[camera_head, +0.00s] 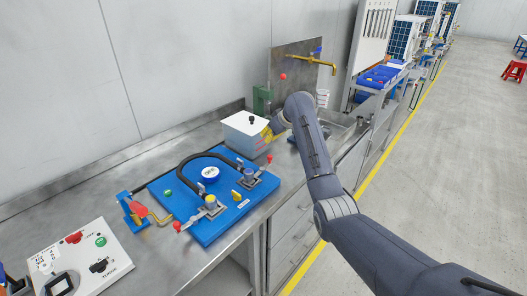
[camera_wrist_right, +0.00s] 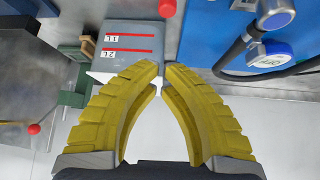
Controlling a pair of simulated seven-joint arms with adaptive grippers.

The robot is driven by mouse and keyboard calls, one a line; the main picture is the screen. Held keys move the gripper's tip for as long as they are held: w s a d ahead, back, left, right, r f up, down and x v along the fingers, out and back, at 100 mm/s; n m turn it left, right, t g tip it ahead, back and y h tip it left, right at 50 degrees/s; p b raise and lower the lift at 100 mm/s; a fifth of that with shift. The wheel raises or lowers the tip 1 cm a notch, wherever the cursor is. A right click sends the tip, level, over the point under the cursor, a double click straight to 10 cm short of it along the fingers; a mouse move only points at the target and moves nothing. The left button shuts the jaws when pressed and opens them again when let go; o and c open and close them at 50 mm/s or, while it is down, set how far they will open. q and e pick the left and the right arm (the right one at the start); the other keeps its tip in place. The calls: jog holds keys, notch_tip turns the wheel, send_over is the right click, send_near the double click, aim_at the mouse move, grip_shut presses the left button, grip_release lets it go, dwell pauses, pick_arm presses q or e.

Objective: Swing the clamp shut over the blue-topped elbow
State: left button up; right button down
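The blue-topped elbow (camera_head: 249,174) stands on the far right part of the blue board (camera_head: 207,232), at one end of the black hose. Its blue top also shows in the right wrist view (camera_wrist_right: 277,14). A clamp with a red knob (camera_head: 269,158) lies beside it, its arm swung outward rather than over the elbow. The red knob appears in the wrist view (camera_wrist_right: 167,8). My right gripper (camera_head: 267,132) is beside the grey-and-white box, apart from the clamp. Its yellow fingers (camera_wrist_right: 161,72) meet or nearly meet at the tips, with nothing between them. My left gripper is not in view.
The box (camera_head: 245,134) stands behind the board. A second elbow (camera_head: 211,202) has a clamp with a red knob (camera_head: 178,226). A control panel (camera_head: 82,260) is at left. A sink (camera_head: 338,132) is beyond my forearm.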

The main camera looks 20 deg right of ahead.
jog(key=shift+m, duration=0.3)
jog(key=x, duration=0.9)
jog(key=shift+w+f, duration=0.1)
jog(key=shift+f, duration=0.05)
jog(key=shift+w+a+f, duration=0.15)
jog(key=shift+f, duration=0.1)
jog(key=shift+s+d, duration=0.45)
jog(key=shift+s, duration=0.4)
jog(key=shift+s+d, duration=0.4)
jog(key=shift+s, duration=0.5)
jog(key=shift+a, duration=0.1)
